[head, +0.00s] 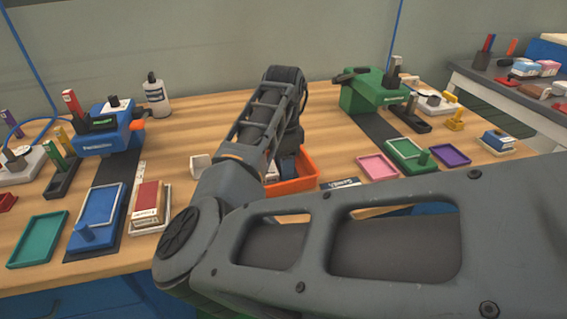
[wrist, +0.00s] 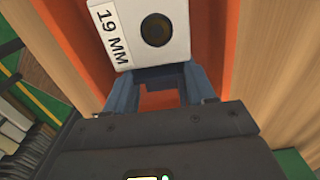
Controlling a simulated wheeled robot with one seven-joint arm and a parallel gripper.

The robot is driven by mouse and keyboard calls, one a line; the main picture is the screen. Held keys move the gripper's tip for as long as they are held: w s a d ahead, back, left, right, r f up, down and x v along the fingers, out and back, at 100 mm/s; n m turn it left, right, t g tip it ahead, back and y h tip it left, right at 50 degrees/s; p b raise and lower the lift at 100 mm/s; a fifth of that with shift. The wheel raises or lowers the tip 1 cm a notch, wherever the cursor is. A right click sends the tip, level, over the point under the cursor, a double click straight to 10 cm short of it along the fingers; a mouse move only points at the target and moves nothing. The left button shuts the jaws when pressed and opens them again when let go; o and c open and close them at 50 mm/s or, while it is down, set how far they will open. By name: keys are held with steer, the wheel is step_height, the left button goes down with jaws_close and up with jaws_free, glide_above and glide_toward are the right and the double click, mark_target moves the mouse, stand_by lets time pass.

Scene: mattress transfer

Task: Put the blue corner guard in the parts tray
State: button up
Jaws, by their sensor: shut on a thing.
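The blue corner guard (wrist: 162,73) shows as a blue piece between the fingertips of my gripper (wrist: 163,88) in the wrist view. My gripper is shut on it. Only a part of the guard shows. An orange walled tray (wrist: 212,35) lies below the fingers. It also shows in the head view (head: 292,185), partly behind my arm. A bit of blue (head: 287,166) shows over this tray in the head view. My fingertips are over or inside the tray; their height above its floor is not clear.
A white block (wrist: 122,35) marked "19 MM", with a dark hole, is close beyond my fingertips. Pink (head: 377,167) and purple (head: 450,155) trays lie right.

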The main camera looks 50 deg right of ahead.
steer(key=shift+f, duration=0.15)
steer(key=o, duration=1.1)
step_height(320, 180, up, 12)
steer(key=shift+r, duration=0.2)
